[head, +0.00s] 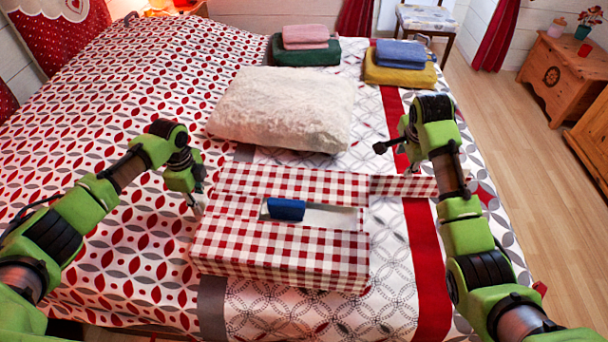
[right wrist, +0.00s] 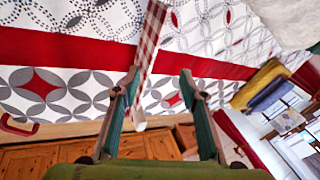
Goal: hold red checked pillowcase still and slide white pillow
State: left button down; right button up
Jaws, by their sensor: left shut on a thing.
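The red checked pillowcase (head: 275,250) lies on the bed with a box-like shape and a slot in its upper side. A checked strip (head: 400,186) runs from it to the right, under my right arm. The fluffy white pillow (head: 283,108) lies flat just behind the pillowcase, apart from it. My left gripper (head: 197,207) is shut at the pillowcase's left edge; its fingertips are small here. My right gripper (head: 381,147) is above the bed, right of the pillow. In the right wrist view its fingers (right wrist: 158,85) stand apart, with the checked strip (right wrist: 150,45) showing between them.
A blue object (head: 286,209) sits in the slot, beside a white inner surface. Folded pink and green towels (head: 306,48) and blue and yellow towels (head: 400,65) lie at the back of the bed. The bed's right edge borders open wooden floor (head: 545,190).

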jog(key=s+a+r+m+g+y, duration=0.1)
jog(key=s+a+y, duration=0.1)
jog(key=a, duration=0.6)
jog(key=s+a+r+m+g+y, duration=0.1)
jog(key=s+a+y, duration=0.15)
jog(key=a, duration=0.45)
jog(key=m+g+y, duration=0.1)
jog(key=m+g, duration=0.1)
send_near(287, 202)
jog(key=x, duration=1)
jog(key=shift+a+f, duration=0.15)
jog(key=shift+f, duration=0.05)
grip_shut()
